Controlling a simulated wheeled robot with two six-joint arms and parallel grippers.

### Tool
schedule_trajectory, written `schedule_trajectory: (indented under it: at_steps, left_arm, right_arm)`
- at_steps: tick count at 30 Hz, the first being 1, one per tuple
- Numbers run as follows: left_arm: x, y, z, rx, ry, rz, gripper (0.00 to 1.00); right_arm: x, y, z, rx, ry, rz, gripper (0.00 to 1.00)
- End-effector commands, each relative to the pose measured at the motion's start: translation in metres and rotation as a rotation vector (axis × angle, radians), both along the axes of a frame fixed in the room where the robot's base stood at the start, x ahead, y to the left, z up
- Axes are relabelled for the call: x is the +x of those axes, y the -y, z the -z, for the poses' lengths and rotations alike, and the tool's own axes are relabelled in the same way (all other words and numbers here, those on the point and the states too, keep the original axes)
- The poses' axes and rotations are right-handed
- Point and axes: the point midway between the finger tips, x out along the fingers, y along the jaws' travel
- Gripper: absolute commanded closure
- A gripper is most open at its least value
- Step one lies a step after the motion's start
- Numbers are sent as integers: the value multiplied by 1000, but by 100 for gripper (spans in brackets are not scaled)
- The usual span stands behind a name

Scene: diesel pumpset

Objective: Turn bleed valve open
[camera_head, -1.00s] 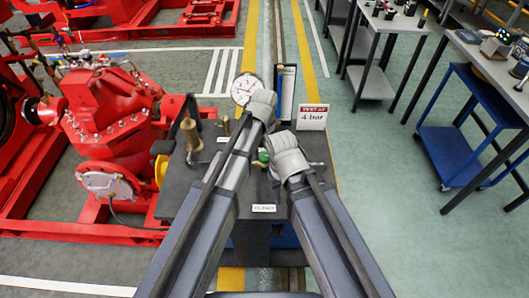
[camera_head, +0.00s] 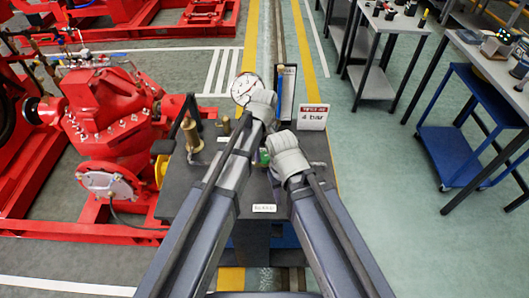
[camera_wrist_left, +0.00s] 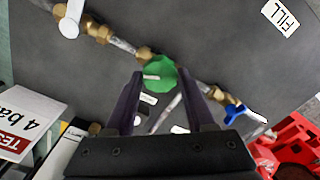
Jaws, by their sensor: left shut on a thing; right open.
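The bleed valve's round green knob (camera_wrist_left: 160,68) sits on a brass and steel pipe line on the dark bench top in the left wrist view. The two dark fingers of my left gripper (camera_wrist_left: 160,80) stand on either side of the knob and are shut on it. In the head view the left gripper (camera_head: 263,106) is above the bench, its fingertips hidden. A bit of green (camera_head: 264,157) shows between my arms. My right gripper (camera_head: 287,155) is lower, near the bench's right side, open; its fingertips are mostly hidden.
A blue valve handle (camera_wrist_left: 232,110) and a white handle (camera_wrist_left: 70,22) sit on the same line. A pressure gauge (camera_head: 245,88), a "4 bar" sign (camera_head: 313,117) and a brass cylinder (camera_head: 191,135) stand on the bench. A red pump (camera_head: 105,115) is left.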

Motion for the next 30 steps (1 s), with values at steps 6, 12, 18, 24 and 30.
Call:
schedule_trajectory:
  at_steps: [6, 12, 18, 24, 30]
  left_arm:
    - [0, 0, 0, 0, 0, 1, 100]
    - [0, 0, 0, 0, 0, 1, 24]
    - [0, 0, 0, 0, 0, 1, 15]
    - [0, 0, -2, 0, 0, 1, 15]
    - [0, 0, -14, 0, 0, 1, 15]
  right_arm:
    - [0, 0, 0, 0, 0, 0, 50]
    - [0, 0, 0, 0, 0, 0, 50]
    - [0, 0, 0, 0, 0, 0, 50]
    - [0, 0, -2, 0, 0, 0, 50]
    - [0, 0, -14, 0, 0, 0, 50]
